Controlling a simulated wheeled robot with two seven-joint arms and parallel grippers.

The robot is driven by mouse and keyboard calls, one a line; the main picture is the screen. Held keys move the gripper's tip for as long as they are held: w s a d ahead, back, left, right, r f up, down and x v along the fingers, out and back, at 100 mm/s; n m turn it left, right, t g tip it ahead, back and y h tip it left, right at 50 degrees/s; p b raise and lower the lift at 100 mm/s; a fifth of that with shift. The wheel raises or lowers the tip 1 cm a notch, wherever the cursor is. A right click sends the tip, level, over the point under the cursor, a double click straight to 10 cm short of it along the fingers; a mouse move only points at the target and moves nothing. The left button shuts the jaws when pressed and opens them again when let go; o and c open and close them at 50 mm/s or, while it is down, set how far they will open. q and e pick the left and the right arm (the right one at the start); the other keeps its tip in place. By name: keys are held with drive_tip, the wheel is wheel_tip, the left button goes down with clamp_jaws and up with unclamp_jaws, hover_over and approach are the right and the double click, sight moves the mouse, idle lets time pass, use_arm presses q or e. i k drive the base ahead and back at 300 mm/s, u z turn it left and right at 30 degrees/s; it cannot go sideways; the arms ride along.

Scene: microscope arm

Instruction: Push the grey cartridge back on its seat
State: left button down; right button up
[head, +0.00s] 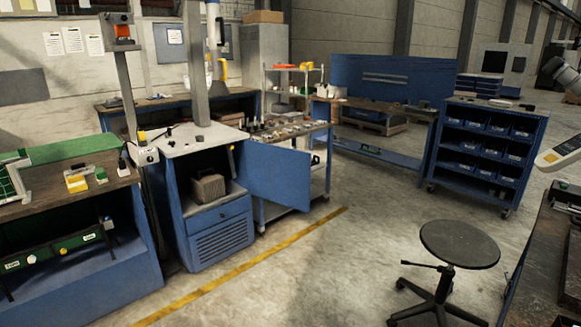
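I cannot make out a grey cartridge or its seat for certain in the head view. A grey-brown box with a handle on top (208,188) sits inside the open blue cabinet (221,238), but I cannot tell whether it is the cartridge. Neither of my grippers shows in this view.
The cabinet's blue door (279,176) stands open to the right. A round dark stool (459,243) stands at front right. A blue bin rack (484,150) is behind it. A white device (560,151) juts in at the right edge. The floor along the yellow line (250,262) is clear.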

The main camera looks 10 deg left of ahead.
sight(207, 186)
drive_tip(key=u, duration=0.5)
drive_tip(key=i, duration=2.4)
drive_tip(key=u, duration=0.45)
drive_tip(key=i, duration=2.3)
drive_tip(key=u, duration=0.15)
